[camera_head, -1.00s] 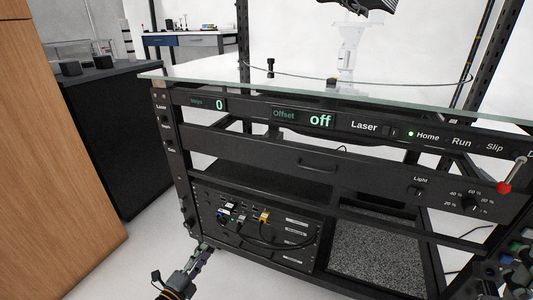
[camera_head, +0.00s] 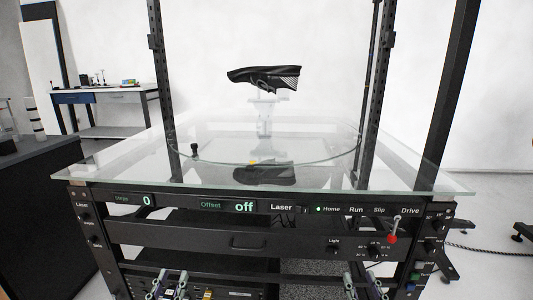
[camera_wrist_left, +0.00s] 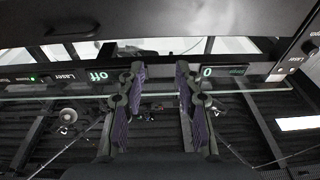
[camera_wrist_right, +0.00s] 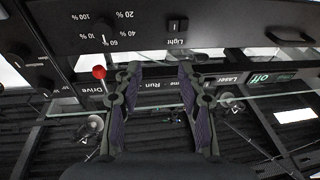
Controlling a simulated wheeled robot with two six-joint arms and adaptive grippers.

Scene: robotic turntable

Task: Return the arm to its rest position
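My left gripper (camera_head: 168,284) is at the bottom edge of the head view, in front of the lower rack of the turntable frame (camera_head: 200,243). Its two fingers stand apart with nothing between them in the left wrist view (camera_wrist_left: 160,68). The forearms are mostly out of the head view.
A dark shoe (camera_head: 265,77) sits on a clear stand above the glass top (camera_head: 120,170). A red-knobbed lever (camera_head: 392,238) sticks out from the panel under Drive. The display reads 0 and Offset off; the Home light is green. A black cabinet (camera_head: 40,225) stands left.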

